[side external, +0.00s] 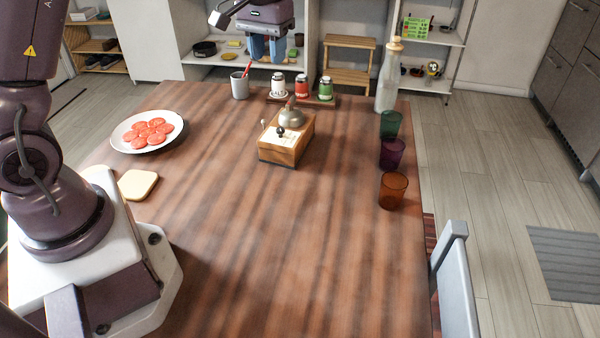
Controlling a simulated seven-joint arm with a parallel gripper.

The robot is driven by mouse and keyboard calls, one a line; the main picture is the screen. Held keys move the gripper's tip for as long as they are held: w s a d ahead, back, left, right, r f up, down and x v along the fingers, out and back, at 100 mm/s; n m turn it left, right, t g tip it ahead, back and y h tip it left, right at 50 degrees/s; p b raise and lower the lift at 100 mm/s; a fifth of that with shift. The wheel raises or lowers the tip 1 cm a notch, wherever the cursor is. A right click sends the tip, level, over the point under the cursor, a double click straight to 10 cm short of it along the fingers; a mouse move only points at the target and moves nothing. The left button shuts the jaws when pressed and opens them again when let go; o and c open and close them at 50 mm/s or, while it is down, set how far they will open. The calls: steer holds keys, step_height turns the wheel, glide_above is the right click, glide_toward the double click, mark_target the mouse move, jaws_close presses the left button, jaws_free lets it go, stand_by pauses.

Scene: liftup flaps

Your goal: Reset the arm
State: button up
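My gripper (267,49) hangs at the top of the side external view, with its blue fingers pointing down. It is raised above the far end of the table, and nothing shows held in it. The picture is too small to tell if its fingers are apart or together. The wooden box (286,143) on the table below has a pale top with a dark knob, and a metal dome with an upright handle (292,116). My gripper is well clear of the box.
A plate of red slices (118,137) and a bread slice (138,185) lie left. A grey cup (239,86), shaker rack (335,101) and tall bottle (387,80) stand at the back. Green (390,124), purple (392,153) and orange (393,190) cups line the right. The front table is clear.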

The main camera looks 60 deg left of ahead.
steer(key=s+d+r+m+t, duration=0.1)
steer(key=s+d+r, duration=0.2)
steer(key=s, duration=0.4)
steer(key=s+d+r+m+t, duration=0.2)
steer(key=s+d+r, duration=0.1)
steer(key=s+d, duration=0.2)
steer(key=s+d+r+m+t, duration=0.2)
steer(key=s+d+r, duration=0.1)
steer(key=s, duration=0.6)
steer(key=shift+s+d, duration=0.15)
steer(key=shift+d, duration=0.45)
steer(key=shift+o, duration=0.3)
